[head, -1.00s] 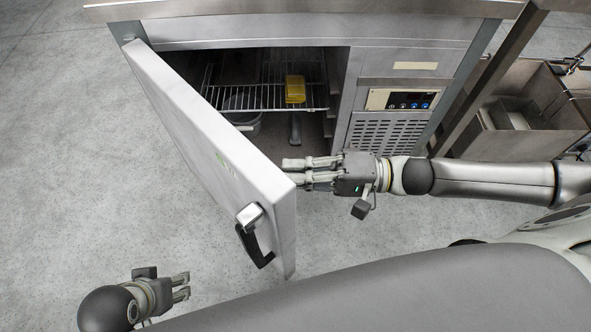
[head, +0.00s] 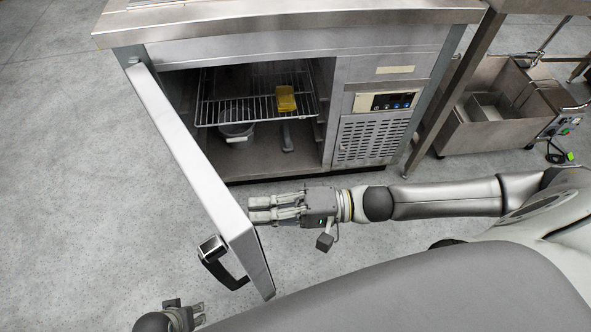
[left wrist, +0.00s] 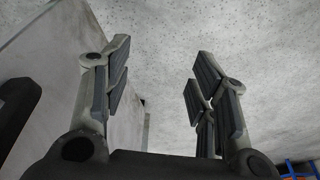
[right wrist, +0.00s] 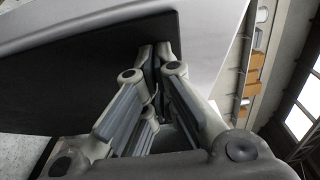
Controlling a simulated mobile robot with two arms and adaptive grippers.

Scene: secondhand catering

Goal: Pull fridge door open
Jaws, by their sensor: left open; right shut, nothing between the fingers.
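The fridge door (head: 190,160) stands wide open, swung out to the left of the fridge cabinet (head: 290,40), with its black handle (head: 222,272) on the outer face near the free edge. My right gripper (head: 250,209) is shut and empty, at the inner side of the door near its free edge. In the right wrist view its fingertips (right wrist: 157,52) are at a dark panel; whether they touch is hard to tell. My left gripper (head: 202,314) is open and empty near the bottom of the head view; the left wrist view shows its spread fingers (left wrist: 160,85) beside the door's outer face.
Inside the fridge, a wire shelf (head: 235,108) holds a yellow item (head: 286,99), with a grey pot (head: 236,125) below. A metal sink basin (head: 475,135) stands at the right under a table. The floor left of the door is clear.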

